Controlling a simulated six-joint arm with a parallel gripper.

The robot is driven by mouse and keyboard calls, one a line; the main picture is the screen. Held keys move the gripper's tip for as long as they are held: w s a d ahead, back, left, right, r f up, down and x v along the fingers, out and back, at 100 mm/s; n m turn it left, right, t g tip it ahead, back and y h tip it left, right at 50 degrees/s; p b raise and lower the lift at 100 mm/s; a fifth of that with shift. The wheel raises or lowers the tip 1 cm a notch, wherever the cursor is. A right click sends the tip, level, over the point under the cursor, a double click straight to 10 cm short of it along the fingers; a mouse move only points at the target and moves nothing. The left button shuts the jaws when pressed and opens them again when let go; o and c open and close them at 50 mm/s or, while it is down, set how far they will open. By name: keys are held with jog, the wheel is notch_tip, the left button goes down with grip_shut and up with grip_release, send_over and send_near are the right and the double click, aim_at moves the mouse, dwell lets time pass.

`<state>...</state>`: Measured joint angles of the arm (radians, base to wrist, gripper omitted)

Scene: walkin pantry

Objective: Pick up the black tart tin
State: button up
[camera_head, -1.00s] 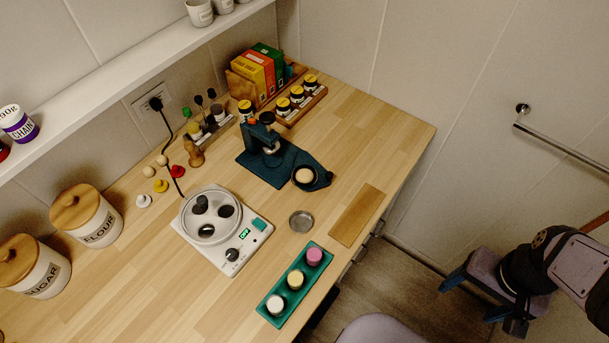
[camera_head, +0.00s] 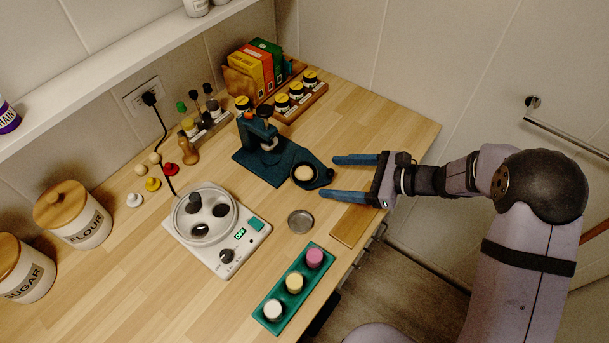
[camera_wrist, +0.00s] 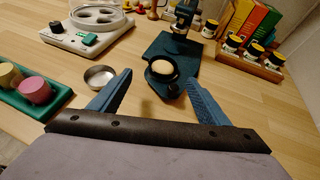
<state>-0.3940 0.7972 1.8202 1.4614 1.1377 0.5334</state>
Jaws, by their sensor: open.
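A dark round tin (camera_head: 304,174) with a pale dough-like ball in it sits at the near end of the teal press (camera_head: 265,154). It looks like the black tart tin. In the wrist view this tin (camera_wrist: 150,80) shows ahead, between the finger lines. My gripper (camera_head: 329,177) is open and empty, just right of the tin, fingers pointing left towards it. In the wrist view the gripper (camera_wrist: 158,78) has its fingers spread wide. A shallow grey metal tin (camera_head: 300,222) stands empty on the counter, apart from the press.
A teal tray (camera_head: 273,313) with pink, yellow and white pots lies nearby. A wooden board (camera_head: 348,224) lies under the arm side at the counter's edge. A white appliance (camera_head: 240,250) stands left. A jar rack (camera_head: 300,103) and boxes are behind the press.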

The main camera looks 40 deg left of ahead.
aim_at(302, 171)
jog(key=shift+a+f, duration=0.15)
jog(key=shift+a, duration=0.4)
jog(key=shift+p+x, duration=0.4)
jog(key=shift+x, duration=0.45)
jog(key=shift+s+a+p, duration=0.1)
jog(key=shift+a+p, duration=0.35)
jog(key=p+x, duration=0.1)
jog(key=x, duration=0.2)
jog(key=shift+p, duration=0.4)
jog(key=shift+a+f, duration=0.3)
jog(key=shift+a, duration=0.25)
jog(key=c, duration=1.1)
